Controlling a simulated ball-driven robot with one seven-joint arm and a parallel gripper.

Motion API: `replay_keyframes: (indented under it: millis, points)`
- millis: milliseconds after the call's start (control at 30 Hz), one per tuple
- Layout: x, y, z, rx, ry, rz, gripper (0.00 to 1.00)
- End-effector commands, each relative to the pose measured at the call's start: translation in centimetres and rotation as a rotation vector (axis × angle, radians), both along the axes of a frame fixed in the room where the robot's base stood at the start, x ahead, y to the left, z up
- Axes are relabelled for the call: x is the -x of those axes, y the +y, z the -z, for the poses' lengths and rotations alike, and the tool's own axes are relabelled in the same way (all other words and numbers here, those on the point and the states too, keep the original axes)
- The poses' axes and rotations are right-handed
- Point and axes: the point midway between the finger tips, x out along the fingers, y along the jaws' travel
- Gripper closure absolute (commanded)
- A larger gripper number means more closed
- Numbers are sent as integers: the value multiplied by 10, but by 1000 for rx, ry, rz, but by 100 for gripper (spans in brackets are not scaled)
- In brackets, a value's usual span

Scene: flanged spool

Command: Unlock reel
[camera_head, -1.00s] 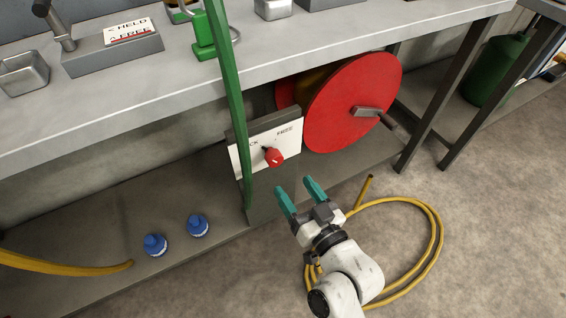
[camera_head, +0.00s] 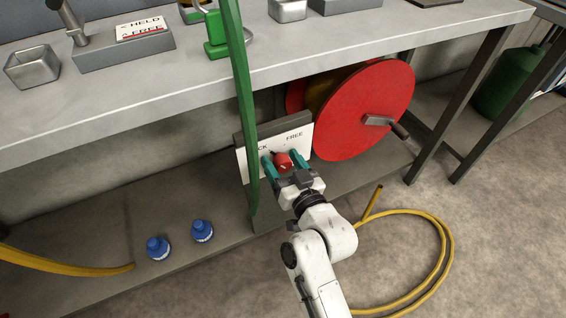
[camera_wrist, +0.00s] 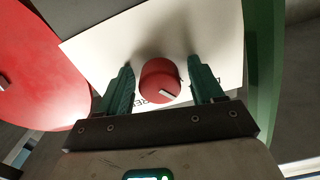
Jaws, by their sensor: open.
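The red reel (camera_head: 357,112) with its crank handle (camera_head: 382,122) hangs under the bench; it also shows in the wrist view (camera_wrist: 38,75). Left of it stands a white plate (camera_head: 299,137) lettered "FREE" at right, with a partly hidden word ending "CK" at left. A red knob (camera_head: 284,162) is on the plate. My gripper (camera_head: 279,156) is in front of the plate, its teal fingers open on either side of the knob. In the wrist view the knob (camera_wrist: 160,80) lies between the fingers (camera_wrist: 160,82), with gaps at both sides. A white mark shows on the knob.
Two blue-capped bottles (camera_head: 202,230) stand on the lower shelf. A yellow hose (camera_head: 445,250) lies coiled on the floor. The bench top (camera_head: 330,45) overhangs the plate.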

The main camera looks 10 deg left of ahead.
Motion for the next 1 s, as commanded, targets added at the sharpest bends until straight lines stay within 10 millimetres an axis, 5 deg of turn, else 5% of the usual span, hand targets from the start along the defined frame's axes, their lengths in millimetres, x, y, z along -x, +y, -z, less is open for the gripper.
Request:
replay_keyframes:
  millis: [100, 667, 1000]
  points:
    - [0, 0, 0, 0, 0, 0, 34]
    - [0, 0, 0, 0, 0, 0, 88]
    - [0, -1, -2, -38, 26, 0, 89]
